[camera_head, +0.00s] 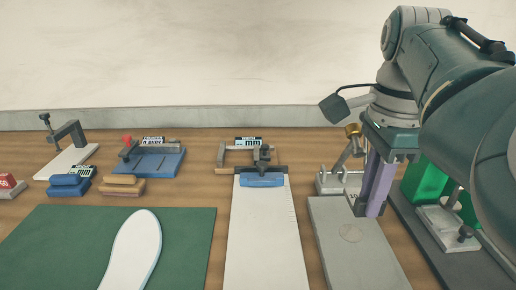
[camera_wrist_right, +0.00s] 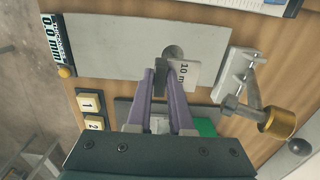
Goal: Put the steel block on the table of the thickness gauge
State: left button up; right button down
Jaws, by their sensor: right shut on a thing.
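My right gripper (camera_head: 369,208) has purple fingers pointing down, shut on a small dark grey block, the steel block (camera_wrist_right: 160,68). It is beside a long grey plate (camera_head: 372,262) with a round spot (camera_head: 350,233), which seems to be the thickness gauge's table. In the right wrist view the block is at the fingertips (camera_wrist_right: 160,76), just by the round spot (camera_wrist_right: 173,52). Whether it touches the plate I cannot tell. A white face marked "10 m" (camera_wrist_right: 184,72) shows beside it, partly hidden by a finger. A "0.0 mm" display (camera_wrist_right: 50,38) is at the plate's end.
A toggle clamp with a brass knob (camera_head: 352,130) stands close behind the gripper. A green fixture (camera_head: 425,180) is to the right. A white insole (camera_head: 134,250) lies on a green mat (camera_head: 50,245).

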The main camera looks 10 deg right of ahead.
notch_tip(320, 180, down, 7)
jog(key=shift+r+b, duration=0.2)
jog(key=shift+b, duration=0.45)
jog(key=shift+f, duration=0.1)
jog(key=shift+f, duration=0.1)
jog(key=c, duration=0.8)
grip_release()
